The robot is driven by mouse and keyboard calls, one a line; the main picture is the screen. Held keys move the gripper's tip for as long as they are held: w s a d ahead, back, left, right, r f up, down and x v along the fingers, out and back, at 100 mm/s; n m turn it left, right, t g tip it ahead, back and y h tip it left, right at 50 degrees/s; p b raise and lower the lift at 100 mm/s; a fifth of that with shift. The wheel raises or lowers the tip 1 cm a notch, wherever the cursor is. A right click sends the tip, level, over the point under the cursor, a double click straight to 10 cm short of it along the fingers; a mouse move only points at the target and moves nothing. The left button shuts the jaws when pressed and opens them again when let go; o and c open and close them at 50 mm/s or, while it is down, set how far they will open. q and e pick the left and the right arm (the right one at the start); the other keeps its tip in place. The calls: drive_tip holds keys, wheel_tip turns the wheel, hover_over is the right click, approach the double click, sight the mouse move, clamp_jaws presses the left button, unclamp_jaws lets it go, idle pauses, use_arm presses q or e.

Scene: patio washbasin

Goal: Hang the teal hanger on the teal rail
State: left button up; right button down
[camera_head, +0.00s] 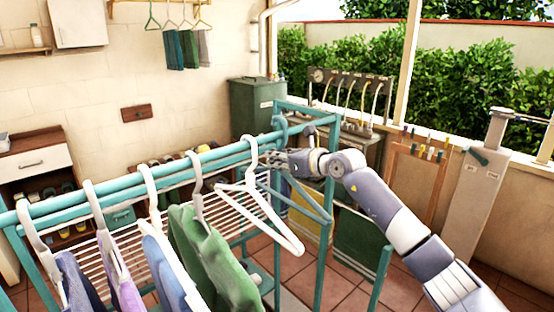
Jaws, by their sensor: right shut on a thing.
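The teal rail (118,184) runs from the lower left to the far end of the rack near the picture's middle. My right gripper (279,160) is at the rail's far end, shut on the teal hanger (308,207). The hanger's triangular body hangs below the gripper, partly behind a white hanger. A teal curved piece, apparently its hook (280,126), shows above the gripper at the rail. I cannot tell whether it rests on the rail or is just beside it. My left gripper is not in view.
An empty white hanger (262,207) hangs on the rail just in front of my gripper. Several hangers with clothes, including a green garment (203,255), fill the nearer rail. A teal upright (326,250) of the rack stands beside my right arm.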

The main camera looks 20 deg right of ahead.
sight(307, 195)
drive_tip(key=shift+f, duration=0.2)
drive_tip(key=shift+f+b, duration=0.9)
drive_tip(key=shift+f, duration=0.2)
drive_tip(key=c, duration=1.6)
unclamp_jaws()
drive_tip(key=shift+o, duration=0.2)
drive_tip(key=s+d+b, duration=0.1)
drive_tip(key=s, duration=0.2)
drive_tip(key=s+d+b, duration=0.1)
drive_tip(key=s+b, duration=0.1)
drive_tip(key=s, duration=0.1)
drive_tip(key=s+d+b, duration=0.1)
drive_tip(key=s, duration=0.3)
drive_tip(key=shift+d+f+b, duration=0.2)
drive_tip(key=shift+d+b, duration=0.1)
drive_tip(key=shift+s+d, duration=0.1)
drive_tip(key=shift+s, duration=0.25)
drive_tip(key=shift+s+d+r+b, duration=0.1)
drive_tip(key=shift+s+r+b, duration=0.05)
drive_tip(key=shift+s+b, duration=0.2)
